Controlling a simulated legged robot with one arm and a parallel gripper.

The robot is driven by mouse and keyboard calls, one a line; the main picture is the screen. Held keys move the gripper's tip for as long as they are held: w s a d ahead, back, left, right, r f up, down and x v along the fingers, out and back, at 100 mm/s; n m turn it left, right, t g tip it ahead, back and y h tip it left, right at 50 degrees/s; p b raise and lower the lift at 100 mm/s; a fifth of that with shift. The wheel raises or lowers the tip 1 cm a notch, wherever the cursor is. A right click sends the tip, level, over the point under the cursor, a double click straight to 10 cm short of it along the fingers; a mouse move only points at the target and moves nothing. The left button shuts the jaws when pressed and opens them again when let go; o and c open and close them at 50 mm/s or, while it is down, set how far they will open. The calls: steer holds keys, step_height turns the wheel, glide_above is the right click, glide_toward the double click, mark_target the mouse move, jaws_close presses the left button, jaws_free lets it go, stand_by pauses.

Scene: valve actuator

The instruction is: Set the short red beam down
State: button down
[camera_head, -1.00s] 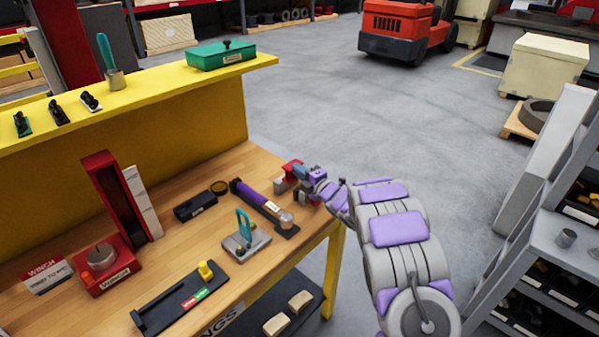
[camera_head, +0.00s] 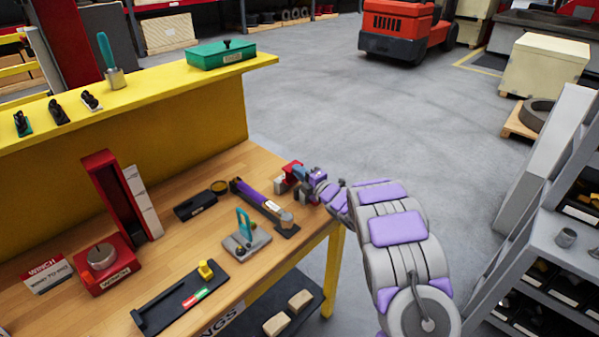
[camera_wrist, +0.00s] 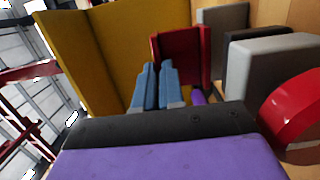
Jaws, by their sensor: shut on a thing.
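My gripper (camera_head: 303,174) is at the far right end of the wooden workbench (camera_head: 205,245). Its two blue fingers show close together in the wrist view (camera_wrist: 157,86). They are shut on the short red beam (camera_head: 291,168), which shows as a small red piece just left of the fingers in the head view. In the wrist view a dark red upright piece (camera_wrist: 182,52) stands at the fingertips. The grip itself is partly hidden by the fingers, and I cannot tell whether the beam touches the bench.
A purple-handled tool (camera_head: 258,198) lies left of my gripper. A teal-handled fixture (camera_head: 246,238) stands nearer. A red winch post (camera_head: 112,200) stands at the left. In the wrist view, a grey block (camera_wrist: 275,62) and a red curved part (camera_wrist: 293,108) are close on the right.

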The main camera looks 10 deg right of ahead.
steer(key=shift+f, duration=0.35)
steer(key=c, duration=1.2)
jaws_free()
steer(key=shift+o, duration=0.2)
steer(key=shift+f, duration=0.1)
steer(key=shift+s+d, duration=0.1)
steer(key=shift+s, duration=0.1)
steer(key=p+v, duration=0.3)
steer(key=v, duration=1.4)
